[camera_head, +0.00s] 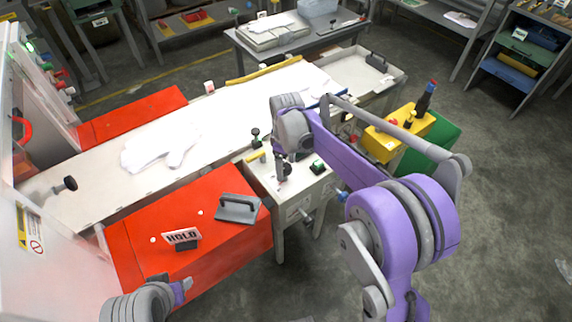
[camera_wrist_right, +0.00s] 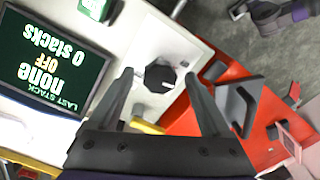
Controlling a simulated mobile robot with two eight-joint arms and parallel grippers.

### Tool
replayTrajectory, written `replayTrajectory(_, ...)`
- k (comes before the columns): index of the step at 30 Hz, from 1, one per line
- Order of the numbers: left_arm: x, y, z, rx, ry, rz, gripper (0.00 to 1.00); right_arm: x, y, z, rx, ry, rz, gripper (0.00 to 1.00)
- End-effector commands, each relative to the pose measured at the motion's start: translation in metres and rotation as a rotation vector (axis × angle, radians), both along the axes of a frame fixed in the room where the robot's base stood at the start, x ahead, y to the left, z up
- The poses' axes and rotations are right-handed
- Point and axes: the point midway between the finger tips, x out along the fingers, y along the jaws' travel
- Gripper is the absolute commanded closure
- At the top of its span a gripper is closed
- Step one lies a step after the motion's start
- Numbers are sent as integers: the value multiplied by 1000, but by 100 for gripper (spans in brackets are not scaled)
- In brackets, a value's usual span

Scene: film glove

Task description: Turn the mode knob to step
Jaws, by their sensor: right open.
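A black, many-sided knob (camera_wrist_right: 160,77) sits on a white panel (camera_wrist_right: 172,40) in the right wrist view, with small print beside it too small to read. It appears between the spread fingers of my right gripper (camera_wrist_right: 159,74), with a gap on each side. In the head view my right gripper (camera_head: 283,168) hangs over the white control box (camera_head: 296,196) and hides the knob. A dark screen (camera_wrist_right: 50,65) beside the panel reads, upside down, "LAST STACK none OFF 0 stacks". Only part of my left arm shows at the bottom left of the head view; its gripper is not seen.
A green button (camera_head: 318,166) and a black-knobbed lever (camera_head: 255,136) stand close to my right gripper. A white glove (camera_head: 160,150) lies on the long pale bed. Open floor lies at right.

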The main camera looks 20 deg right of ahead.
Motion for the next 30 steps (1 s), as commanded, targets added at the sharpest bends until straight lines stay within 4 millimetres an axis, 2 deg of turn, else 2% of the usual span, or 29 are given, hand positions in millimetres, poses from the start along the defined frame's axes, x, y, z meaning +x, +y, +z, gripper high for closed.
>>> replayTrajectory(7, 0, 0, 0, 0, 0, 0, 50, 0, 0, -1, 0, 0, 0, 18)
replayTrajectory(18, 0, 0, 0, 0, 0, 0, 50, 0, 0, 0, 0, 0, 0, 85)
replayTrajectory(21, 0, 0, 0, 0, 0, 0, 50, 0, 0, 0, 0, 0, 0, 100)
replayTrajectory(30, 0, 0, 0, 0, 0, 0, 50, 0, 0, 0, 0, 0, -36, 100)
